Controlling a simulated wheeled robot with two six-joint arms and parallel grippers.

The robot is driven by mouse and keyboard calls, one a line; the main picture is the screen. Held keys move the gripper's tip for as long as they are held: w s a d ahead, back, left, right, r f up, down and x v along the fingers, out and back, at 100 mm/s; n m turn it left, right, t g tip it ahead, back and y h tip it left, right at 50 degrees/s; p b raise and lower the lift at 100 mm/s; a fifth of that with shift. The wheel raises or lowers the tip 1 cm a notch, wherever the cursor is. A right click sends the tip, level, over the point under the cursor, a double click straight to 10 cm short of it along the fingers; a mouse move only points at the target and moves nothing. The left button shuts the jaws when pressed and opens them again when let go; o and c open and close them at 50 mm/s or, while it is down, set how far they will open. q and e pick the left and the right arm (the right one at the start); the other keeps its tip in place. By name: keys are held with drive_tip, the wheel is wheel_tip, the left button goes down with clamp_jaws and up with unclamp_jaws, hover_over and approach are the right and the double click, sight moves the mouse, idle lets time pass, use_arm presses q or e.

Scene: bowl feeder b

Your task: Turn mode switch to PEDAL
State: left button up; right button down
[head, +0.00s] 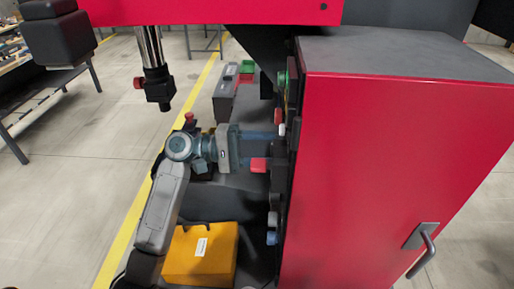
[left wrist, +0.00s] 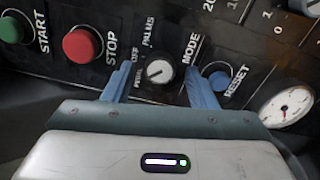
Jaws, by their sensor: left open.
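The mode switch (left wrist: 160,71) is a round dark knob with a light rim on the black control panel in the left wrist view. MODE is printed beside it, with PALMS and what looks like PEDAL around it. A pale mark shows on the knob, but I cannot tell surely which label it points to. My left gripper (left wrist: 159,70) is open, its blue fingers on either side of the knob with gaps to it. In the head view my left gripper (head: 263,149) reaches right to the panel's edge, where the switch cannot be made out. My right gripper is not in view.
A red STOP button (left wrist: 82,45) and green START button (left wrist: 12,28) lie left of the switch. A blue RESET button (left wrist: 217,76) is close to the right finger, with a gauge (left wrist: 286,106) beyond. The red cabinet (head: 390,170) stands right; a yellow box (head: 201,255) sits below my arm.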

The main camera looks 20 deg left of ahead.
use_arm(q)
drive_tip(key=b+v, duration=0.5)
drive_tip(key=v, duration=0.5)
drive_tip(key=shift+a+b, duration=0.35)
drive_tip(key=shift+a, duration=0.05)
